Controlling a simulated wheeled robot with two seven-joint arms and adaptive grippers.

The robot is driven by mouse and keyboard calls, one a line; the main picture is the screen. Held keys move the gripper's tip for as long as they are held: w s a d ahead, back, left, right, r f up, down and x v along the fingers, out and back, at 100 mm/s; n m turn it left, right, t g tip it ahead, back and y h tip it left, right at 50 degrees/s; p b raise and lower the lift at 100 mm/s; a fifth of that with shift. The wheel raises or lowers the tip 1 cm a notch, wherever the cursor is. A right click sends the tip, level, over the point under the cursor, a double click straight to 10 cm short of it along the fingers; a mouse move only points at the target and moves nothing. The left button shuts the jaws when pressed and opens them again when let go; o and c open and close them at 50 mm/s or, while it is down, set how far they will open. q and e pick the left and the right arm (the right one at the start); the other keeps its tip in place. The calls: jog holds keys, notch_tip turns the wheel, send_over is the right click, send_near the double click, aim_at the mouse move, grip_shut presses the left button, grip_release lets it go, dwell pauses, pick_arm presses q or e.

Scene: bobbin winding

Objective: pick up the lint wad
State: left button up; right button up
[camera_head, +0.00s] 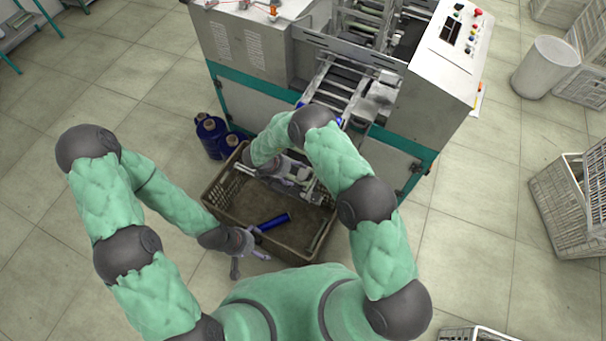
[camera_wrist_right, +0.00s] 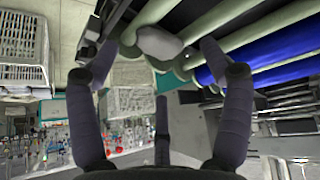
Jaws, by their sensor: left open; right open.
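The lint wad (camera_wrist_right: 158,42) is a pale grey lump in the right wrist view. It sits among pale green rollers (camera_wrist_right: 222,25), at the top middle of the view. My right gripper (camera_wrist_right: 155,62) is open, its fingers spread below and to either side of the wad, with nothing held. I cannot tell whether a fingertip touches it. In the head view my right gripper (camera_head: 298,178) is over the crate in front of the machine, and I cannot make out the wad there. My left gripper (camera_head: 243,250) is open and empty at the crate's near left edge.
The brown crate (camera_head: 222,192) holds a blue tube (camera_head: 273,221). Blue spools (camera_head: 210,138) stand left of it. The winding machine (camera_head: 250,45) rises behind. A blue roller (camera_wrist_right: 245,60) lies beside the wad.

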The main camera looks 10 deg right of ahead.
aim_at(301, 174)
jog(key=shift+d+x, duration=0.25)
jog(key=shift+x, duration=2.5)
jog(key=shift+r, duration=0.15)
jog(key=c, duration=0.7)
